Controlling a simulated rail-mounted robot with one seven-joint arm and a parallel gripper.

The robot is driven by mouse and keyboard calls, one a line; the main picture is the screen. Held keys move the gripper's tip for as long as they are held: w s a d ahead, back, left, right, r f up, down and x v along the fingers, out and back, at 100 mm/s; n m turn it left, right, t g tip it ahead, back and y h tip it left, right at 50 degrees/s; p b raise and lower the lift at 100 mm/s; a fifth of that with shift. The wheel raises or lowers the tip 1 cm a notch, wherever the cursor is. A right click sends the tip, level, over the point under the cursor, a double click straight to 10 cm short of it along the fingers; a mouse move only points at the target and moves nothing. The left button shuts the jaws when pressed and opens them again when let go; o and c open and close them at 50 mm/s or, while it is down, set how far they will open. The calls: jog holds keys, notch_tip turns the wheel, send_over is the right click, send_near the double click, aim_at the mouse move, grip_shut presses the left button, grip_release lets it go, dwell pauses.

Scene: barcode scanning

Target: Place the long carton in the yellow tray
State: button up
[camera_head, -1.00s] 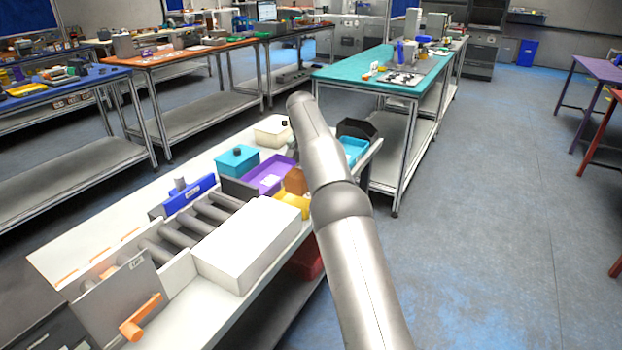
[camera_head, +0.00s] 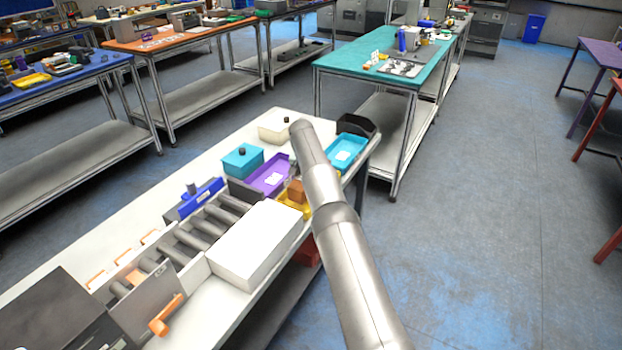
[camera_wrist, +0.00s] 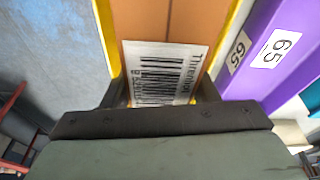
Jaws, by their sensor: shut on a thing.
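The long carton (camera_head: 297,188) is brown-orange and shows at the yellow tray (camera_head: 285,208), partly hidden by my arm. In the wrist view the carton (camera_wrist: 168,25) carries a white barcode label and lies between the two dark fingers of my gripper (camera_wrist: 160,92), which is shut on it. Yellow tray walls (camera_wrist: 231,45) run along both sides of the carton in that view. I cannot tell whether its underside touches the tray floor. My gripper is hidden behind my arm in the head view.
A purple tray (camera_head: 270,180) stands just beyond the yellow one, with its label 65 in the wrist view. A large white box (camera_head: 255,245) stands on the near side, beside the rollers (camera_head: 205,228). A blue tray (camera_head: 345,152) and teal box (camera_head: 242,160) are farther back.

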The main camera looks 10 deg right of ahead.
jog(key=shift+f+b, duration=0.65)
jog(key=shift+f, duration=0.1)
jog(key=shift+f+p, duration=0.3)
jog(key=shift+f, duration=0.35)
jog(key=shift+f, duration=0.1)
jog(key=shift+f, duration=0.15)
jog(key=o, duration=1.1)
jog(key=shift+o, duration=0.2)
